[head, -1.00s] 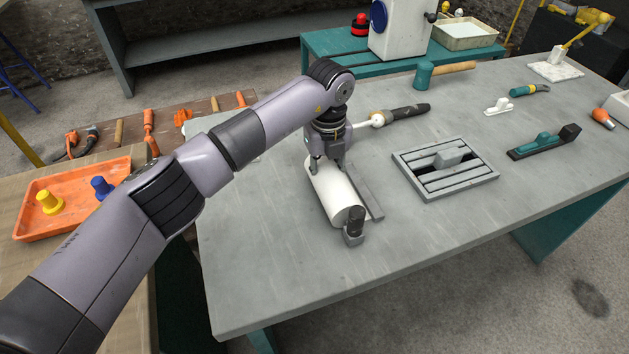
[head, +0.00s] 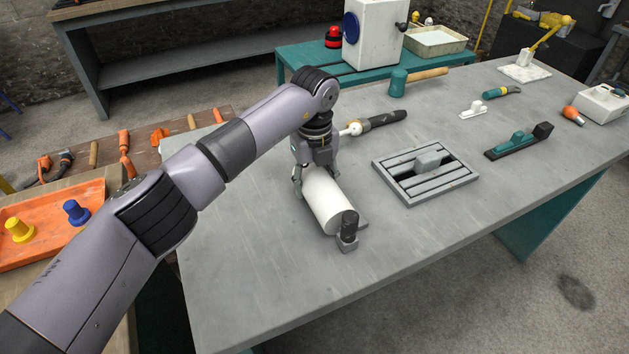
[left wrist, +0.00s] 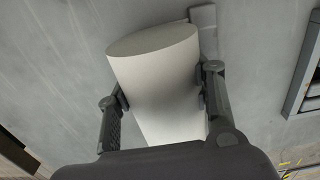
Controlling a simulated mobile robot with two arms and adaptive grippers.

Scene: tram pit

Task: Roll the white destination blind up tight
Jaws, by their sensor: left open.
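The white destination blind (head: 326,200) is a thick white roll lying on the grey workbench (head: 270,280). A small grey block with a dark knob (head: 348,230) sits at its near end. A grey strip (head: 361,223) shows beside that end, mostly hidden by the roll. My left gripper (head: 314,173) is over the roll's far part. In the left wrist view its open fingers (left wrist: 162,88) stand on either side of the white roll (left wrist: 155,70); I cannot tell whether they touch it. My right gripper is not in view.
A slatted grey frame (head: 425,175) lies right of the roll. A dark-handled tool with a white ball (head: 380,120) lies behind it, and a teal mallet (head: 400,80) farther back. An orange tray (head: 50,240) is at the left. The bench's front is clear.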

